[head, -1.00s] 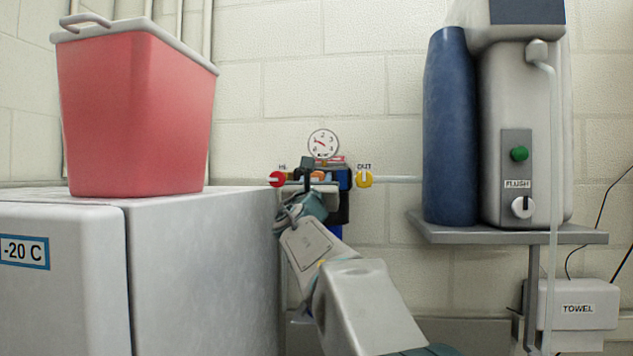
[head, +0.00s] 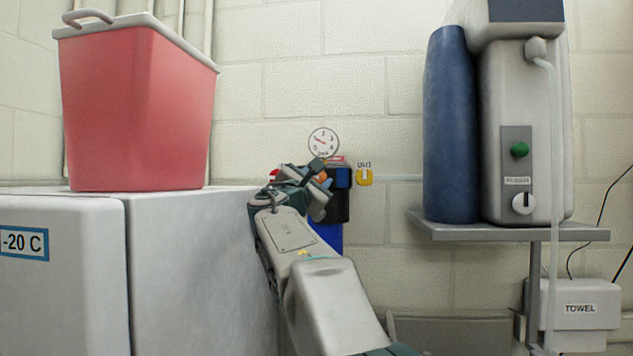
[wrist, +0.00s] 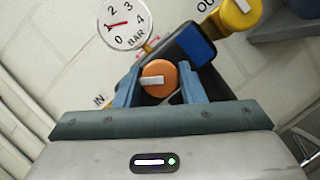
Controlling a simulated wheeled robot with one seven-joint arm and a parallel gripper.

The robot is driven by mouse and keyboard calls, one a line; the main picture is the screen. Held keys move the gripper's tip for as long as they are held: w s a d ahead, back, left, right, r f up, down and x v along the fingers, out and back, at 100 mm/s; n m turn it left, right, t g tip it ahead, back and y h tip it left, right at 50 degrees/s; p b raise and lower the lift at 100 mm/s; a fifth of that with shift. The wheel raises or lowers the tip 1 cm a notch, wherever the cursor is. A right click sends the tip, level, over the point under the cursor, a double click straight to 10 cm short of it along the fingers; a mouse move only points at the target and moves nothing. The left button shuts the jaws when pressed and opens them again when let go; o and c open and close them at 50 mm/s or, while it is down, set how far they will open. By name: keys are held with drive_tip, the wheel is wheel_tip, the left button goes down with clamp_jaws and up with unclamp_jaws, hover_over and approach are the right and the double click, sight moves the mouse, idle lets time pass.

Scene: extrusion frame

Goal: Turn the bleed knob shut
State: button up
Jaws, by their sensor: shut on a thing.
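In the wrist view, an orange round knob (wrist: 157,82) with a pale raised bar sits between the two blue fingers of my gripper (wrist: 159,72). The fingers are shut on its sides, and its bar lies nearly level, tilted slightly. I take it for the bleed knob; no label for it is readable. In the head view, a bit of orange (head: 322,177) shows beside my gripper (head: 318,180), whose wrist is tilted. My arm hides much of the panel there.
A pressure gauge (head: 323,142) is just above. A yellow OUT knob (head: 364,177) is to the right, and a red knob (head: 274,173) at left is mostly hidden. A white freezer (head: 195,265) with a red bin (head: 138,110) stands left; a shelf (head: 505,234) is right.

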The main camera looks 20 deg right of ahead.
drive_tip(key=m+g, duration=0.1)
drive_tip(key=m, duration=0.2)
drive_tip(key=m+g+p, duration=0.1)
drive_tip(key=m, duration=0.3)
drive_tip(key=shift+w+r+g, duration=0.1)
drive_tip(key=shift+r+g, duration=0.05)
drive_tip(key=shift+g, duration=0.25)
drive_tip(key=m+p, duration=0.1)
drive_tip(key=m, duration=0.1)
drive_tip(key=m+g+y+p, duration=0.1)
drive_tip(key=m, duration=0.1)
drive_tip(key=shift+m+g, duration=0.3)
drive_tip(key=shift+m, duration=0.1)
drive_tip(key=o, duration=1)
drive_tip(key=shift+c, duration=0.2)
drive_tip(key=shift+a, duration=0.1)
drive_tip(key=b+v, duration=0.4)
drive_tip(key=v, duration=0.9)
drive_tip(key=shift+s+a, duration=0.25)
drive_tip(key=shift+a, duration=0.1)
